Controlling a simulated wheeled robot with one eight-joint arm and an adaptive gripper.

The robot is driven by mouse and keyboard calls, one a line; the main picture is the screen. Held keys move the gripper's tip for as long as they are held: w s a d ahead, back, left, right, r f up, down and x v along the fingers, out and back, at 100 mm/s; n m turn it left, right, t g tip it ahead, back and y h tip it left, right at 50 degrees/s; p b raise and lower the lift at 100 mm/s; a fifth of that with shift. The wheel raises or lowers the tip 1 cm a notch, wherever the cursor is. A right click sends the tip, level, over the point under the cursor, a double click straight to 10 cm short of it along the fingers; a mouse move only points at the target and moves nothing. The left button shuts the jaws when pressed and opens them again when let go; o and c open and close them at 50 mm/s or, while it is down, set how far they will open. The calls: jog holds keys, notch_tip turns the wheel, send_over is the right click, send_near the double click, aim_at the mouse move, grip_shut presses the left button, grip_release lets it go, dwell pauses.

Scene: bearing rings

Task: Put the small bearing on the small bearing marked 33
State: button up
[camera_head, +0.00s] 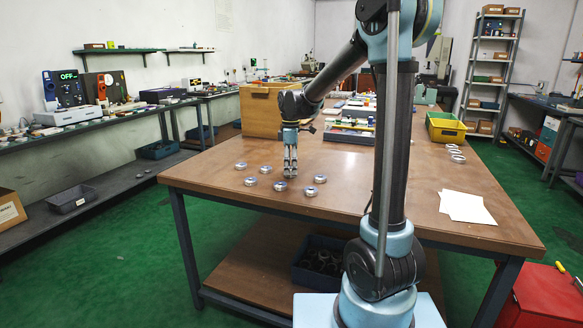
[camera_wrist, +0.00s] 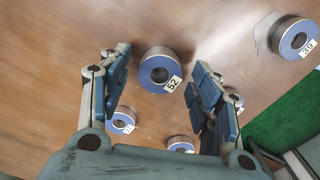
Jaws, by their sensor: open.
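Several small ring bearings with blue faces and pale number tags lie on the brown table (camera_head: 395,178). In the wrist view, one bearing tagged 52 (camera_wrist: 160,73) lies between the fingers of my gripper (camera_wrist: 158,68), apart from both. Another bearing (camera_wrist: 293,38), at upper right, has a tag that looks like 39, though the last digit is unsure. Two more bearings (camera_wrist: 122,120) (camera_wrist: 180,144) are partly hidden low in the wrist view, their tags unreadable. In the head view, my open gripper (camera_head: 290,168) points down among the bearings (camera_head: 310,191). I cannot make out a tag 33.
White paper (camera_head: 466,207) lies near the right front. A wooden box (camera_head: 258,112) and a yellow bin (camera_head: 446,128) stand farther back. The table's front middle is clear.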

jog(key=shift+r, duration=0.1)
notch_tip(320, 180, up, 12)
dwell(0.6)
